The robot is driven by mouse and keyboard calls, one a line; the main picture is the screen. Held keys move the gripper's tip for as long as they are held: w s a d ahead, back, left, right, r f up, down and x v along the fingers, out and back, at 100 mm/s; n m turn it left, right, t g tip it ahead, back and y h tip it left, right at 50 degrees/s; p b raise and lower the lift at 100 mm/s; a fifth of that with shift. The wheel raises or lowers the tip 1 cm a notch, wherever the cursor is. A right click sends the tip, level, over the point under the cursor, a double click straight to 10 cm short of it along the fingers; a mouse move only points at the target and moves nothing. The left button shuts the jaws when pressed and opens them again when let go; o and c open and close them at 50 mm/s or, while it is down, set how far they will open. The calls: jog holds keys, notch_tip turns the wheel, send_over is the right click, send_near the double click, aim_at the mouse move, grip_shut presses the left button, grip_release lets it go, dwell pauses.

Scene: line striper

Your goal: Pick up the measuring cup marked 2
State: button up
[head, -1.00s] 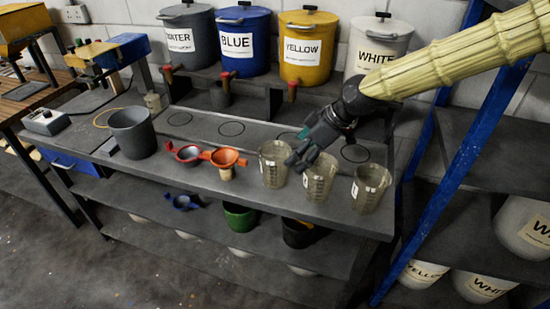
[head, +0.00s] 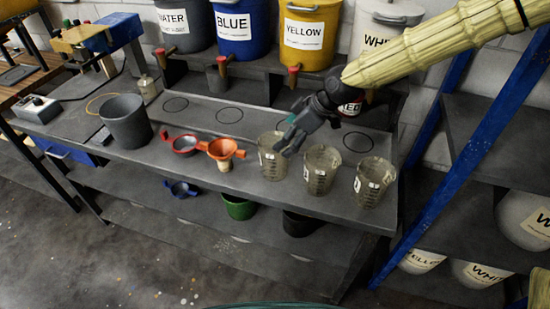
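Three clear measuring cups stand in a row on the right part of the grey bench: a left cup (head: 270,163), a middle cup (head: 319,174) and a right cup (head: 372,187). Each has a small pale label, but the numbers are too small to read, so I cannot tell which is marked 2. My gripper (head: 286,140) is dark and reaches in from the upper right. Its fingers overlap the upper right side of the left cup in the picture. I cannot tell whether they touch it or how far apart they are. The middle and right cups are clear of it.
An orange funnel (head: 223,151), a red-handled funnel (head: 184,146) and a grey bucket (head: 126,123) stand left of the cups. Labelled paint drums, including a yellow one (head: 309,35), line the back above taps. A blue-framed rack (head: 428,175) stands at the right.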

aim_at(275, 158)
jog(key=shift+s+p+x, duration=0.1)
jog(key=shift+p+x, duration=0.5)
jog(key=shift+x, duration=0.7)
jog(key=shift+s+p+x, duration=0.15)
jog(key=shift+p+x, duration=0.45)
jog(key=shift+x, duration=0.7)
jog(key=c, duration=1)
